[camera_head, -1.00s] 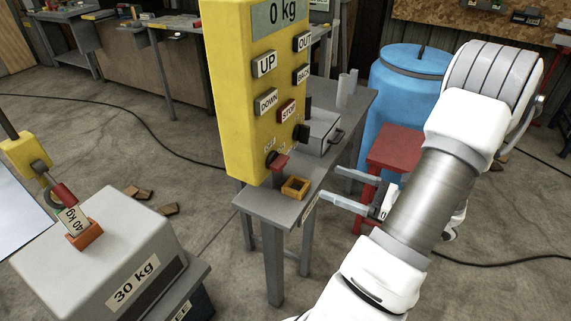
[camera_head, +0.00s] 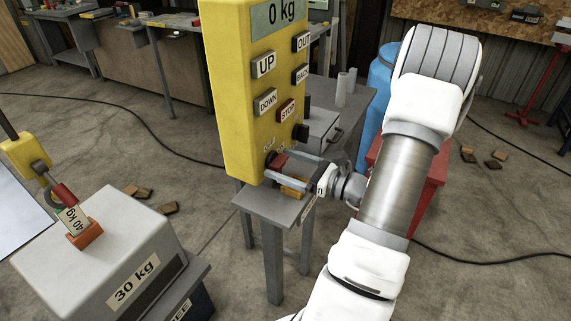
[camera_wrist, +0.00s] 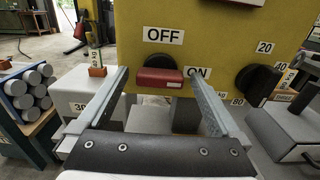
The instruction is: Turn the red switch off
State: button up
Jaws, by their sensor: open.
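The red switch (camera_head: 278,162) is low on the front of the yellow control box (camera_head: 235,110). In the wrist view the switch's red handle (camera_wrist: 158,78) lies roughly level, with an OFF label (camera_wrist: 163,36) above it and an ON label (camera_wrist: 197,72) at its right end. My gripper (camera_head: 281,167) is open at the lower front of the box. In the wrist view its two fingers stand left and right of the red handle, which shows between them. Whether either finger touches the handle, I cannot tell.
A black knob (camera_wrist: 258,82) with number labels sits right of the switch. Below the box are a grey table (camera_head: 262,205) and a small orange holder (camera_head: 293,188). A red stool (camera_head: 425,190) and a blue barrel (camera_head: 380,90) stand behind my arm.

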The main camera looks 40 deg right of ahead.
jog(key=shift+c, duration=0.2)
jog(key=c, duration=1.3)
jog(key=shift+c, duration=0.2)
jog(key=shift+f+n+b, duration=0.1)
jog(key=shift+n+b, duration=0.3)
jog(key=shift+b, duration=0.05)
jog(key=n+b, duration=1.7)
jog(key=b, duration=0.6)
